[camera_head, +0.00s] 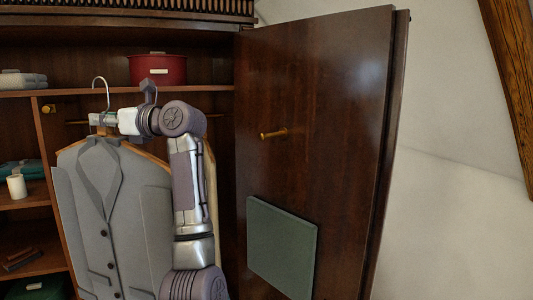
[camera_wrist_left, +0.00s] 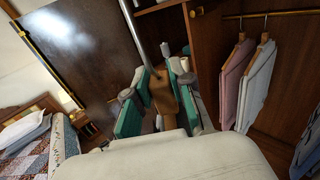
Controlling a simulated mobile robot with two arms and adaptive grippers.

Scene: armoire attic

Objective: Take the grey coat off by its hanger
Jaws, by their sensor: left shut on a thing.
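The grey coat (camera_head: 108,220) hangs upright on a wooden hanger (camera_head: 146,154) in front of the open wardrobe. The hanger's metal hook (camera_head: 100,86) rises above my left gripper (camera_head: 103,121), and no rail shows inside its curve. In the left wrist view, my left gripper (camera_wrist_left: 160,98) has its teal-padded fingers shut on the hanger's wooden neck (camera_wrist_left: 162,94), below the metal stem (camera_wrist_left: 141,35). My left forearm covers the coat's right edge. My right gripper is out of view.
The wardrobe rail (camera_head: 76,122) runs behind; pink and white garments (camera_wrist_left: 238,82) hang from it in the left wrist view. An open wooden door (camera_head: 330,120) stands at right. A red box (camera_head: 158,70) sits on the upper shelf. A bed (camera_wrist_left: 35,140) shows at left.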

